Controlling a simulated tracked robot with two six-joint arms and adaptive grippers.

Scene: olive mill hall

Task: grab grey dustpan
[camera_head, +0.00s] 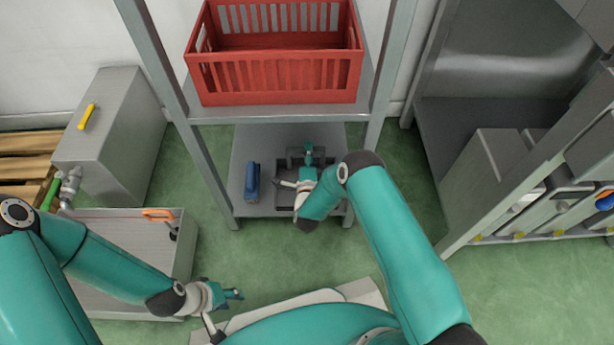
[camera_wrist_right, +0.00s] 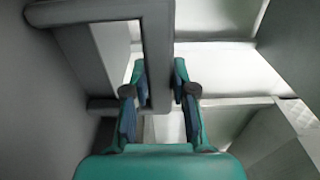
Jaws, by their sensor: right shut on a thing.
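The grey dustpan (camera_head: 286,201) lies on the lower board of the metal shelf, partly covered by my right arm and gripper. In the right wrist view the dustpan's grey handle bar (camera_wrist_right: 158,50) runs between the two teal and blue fingers. My right gripper (camera_wrist_right: 160,72) is shut on this bar; it also shows over the dustpan in the head view (camera_head: 308,157). My left gripper (camera_head: 236,294) hangs low at the left front, apart from the shelf, and its finger gap is not clear.
A blue object (camera_head: 252,182) stands left of the dustpan on the lower board (camera_head: 240,205). A red crate (camera_head: 275,75) sits on the board above. Shelf posts flank the dustpan. A grey metal box (camera_head: 112,135) stands at left.

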